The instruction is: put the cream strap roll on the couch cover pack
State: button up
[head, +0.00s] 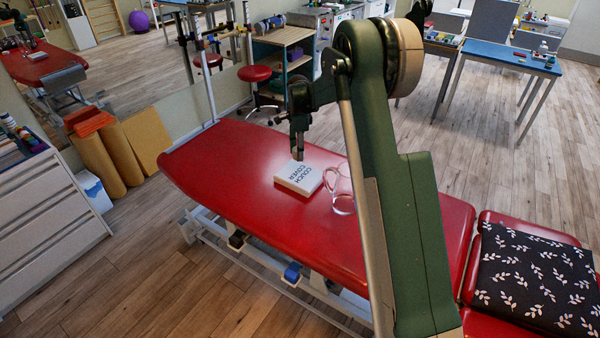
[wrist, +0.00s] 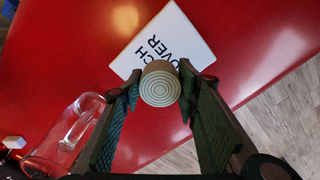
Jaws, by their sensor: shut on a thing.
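The couch cover pack (head: 299,177) is a white block with dark lettering, lying flat on the red treatment couch (head: 240,150). It also shows in the wrist view (wrist: 188,40), partly hidden behind the roll. My gripper (head: 298,150) is above the far edge of the pack in the head view. In the wrist view its two fingers (wrist: 158,90) are shut on the cream strap roll (wrist: 159,84), whose ringed round end faces the camera. The roll overlaps the pack's near edge in that view. I cannot tell whether it touches the pack. The roll is not clear in the head view.
A clear glass jug (head: 341,190) stands on the couch just right of the pack; it shows at lower left in the wrist view (wrist: 68,135). A dark leaf-patterned cushion (head: 535,280) lies at the right. The couch's left part is bare.

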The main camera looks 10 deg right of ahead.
jog(key=shift+w+d+r, duration=0.1)
jog(key=shift+w+d, duration=0.2)
jog(key=shift+d, duration=0.15)
send_over(300, 173)
jog(key=shift+s+f+b, duration=0.15)
jog(key=shift+f+b, duration=0.3)
jog(key=shift+f, duration=2.7)
jog(key=shift+f+b, duration=0.3)
jog(key=shift+f, duration=1.6)
jog(key=shift+f, duration=0.15)
jog(key=o, duration=0.9)
